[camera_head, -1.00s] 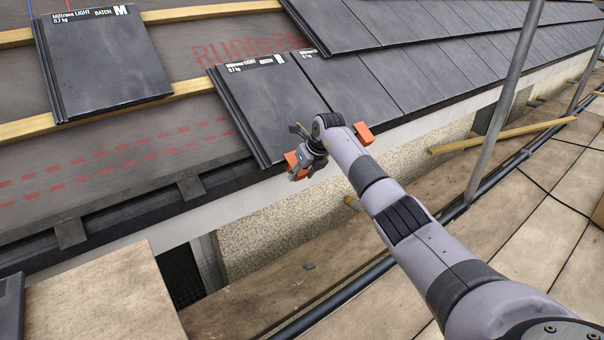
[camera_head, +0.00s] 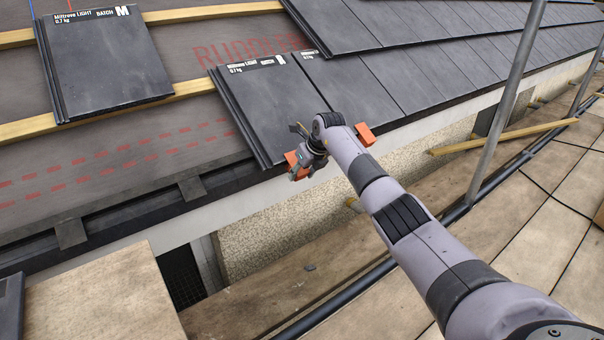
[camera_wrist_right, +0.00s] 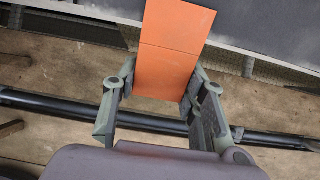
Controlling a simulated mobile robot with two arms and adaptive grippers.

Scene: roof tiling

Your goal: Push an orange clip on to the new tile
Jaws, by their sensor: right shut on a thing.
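The orange clip (camera_wrist_right: 170,60) is between the two fingers of my right gripper (camera_wrist_right: 158,92), which is shut on it in the right wrist view. The clip's far end reaches the edge of a dark tile. In the head view the clip (camera_head: 293,163) shows beside my right gripper (camera_head: 303,162), at the lower edge of the newest tile (camera_head: 262,100). The gripper and wrist hide part of the contact, so I cannot tell how far the clip sits on the tile. My left gripper is out of view.
Another orange clip (camera_head: 365,135) sits on the eave edge to the right. A loose tile (camera_head: 105,65) lies on the battens (camera_head: 190,88) at upper left. A scaffold pole (camera_head: 505,100) stands at right. Scaffold boards (camera_head: 500,225) run below the eave.

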